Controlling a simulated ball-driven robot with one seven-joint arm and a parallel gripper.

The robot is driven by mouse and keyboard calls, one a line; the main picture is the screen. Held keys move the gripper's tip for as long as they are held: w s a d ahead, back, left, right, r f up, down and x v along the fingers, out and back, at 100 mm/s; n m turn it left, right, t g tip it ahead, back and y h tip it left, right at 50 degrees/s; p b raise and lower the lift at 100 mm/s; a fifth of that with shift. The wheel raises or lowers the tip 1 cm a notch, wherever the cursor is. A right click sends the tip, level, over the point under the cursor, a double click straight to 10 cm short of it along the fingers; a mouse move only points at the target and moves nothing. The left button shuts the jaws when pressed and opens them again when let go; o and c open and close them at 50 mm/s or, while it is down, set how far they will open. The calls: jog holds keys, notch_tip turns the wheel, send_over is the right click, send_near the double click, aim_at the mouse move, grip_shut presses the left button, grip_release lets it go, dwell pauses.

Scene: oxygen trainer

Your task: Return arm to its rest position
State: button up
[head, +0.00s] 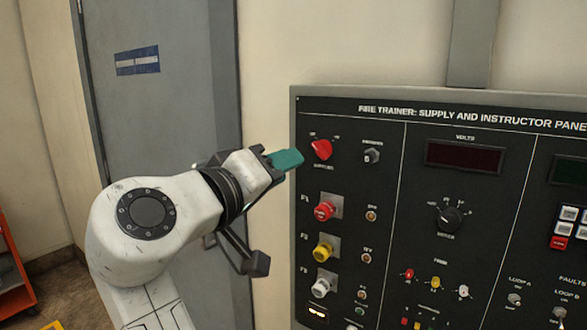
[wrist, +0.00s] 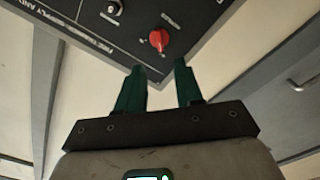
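My gripper (wrist: 160,80) shows in the wrist view with its two green fingers apart and nothing between them. In the head view my gripper (head: 292,160) is at the left edge of the panel, just left of the red rotary knob (head: 321,149). The same red knob (wrist: 159,41) shows beyond the fingertips in the wrist view, apart from them. My white arm (head: 150,235) reaches up from the lower left, bent toward the panel.
The black trainer panel (head: 410,130) fills the right side, with red, yellow and white knobs, switches and a dark volts display (head: 464,157). A grey door (head: 165,110) is behind my arm. An orange cabinet (head: 12,265) stands at the lower left.

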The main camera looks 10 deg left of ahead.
jog(key=shift+s+a, duration=0.1)
jog(key=shift+s, duration=0.2)
jog(key=shift+f, duration=0.1)
jog(key=w+d+f+g+y, duration=0.1)
jog(key=w+d+f+g, duration=0.1)
jog(key=d+f, duration=0.55)
jog(key=w+d+f+g, duration=0.15)
jog(key=d+f, duration=0.35)
jog(key=f, duration=0.5)
jog(key=s+d+f+m+g+y, duration=0.1)
jog(key=s+d+f+g, duration=0.15)
jog(key=d+f, duration=0.5)
jog(key=s+d+f+m+g+y, duration=0.1)
jog(key=s+d+f+g, duration=0.15)
jog(key=d+f, duration=0.5)
jog(key=s+d+f+m+g+y, duration=0.1)
jog(key=s+d+f+g, duration=0.1)
jog(key=s+d+f, duration=0.2)
jog(key=s+d+f+m+g+y, duration=0.1)
jog(key=s+d+f+g, duration=0.2)
jog(key=s+f, duration=0.7)
jog(key=s+d+f+m+g+y, duration=0.1)
jog(key=s+d+f, duration=0.4)
jog(key=s, duration=1.4)
notch_tip(320, 180, down, 2)
jog(key=shift+s+d+f+m+g, duration=0.1)
jog(key=shift+s+d+m+g, duration=0.2)
jog(key=shift+g, duration=0.45)
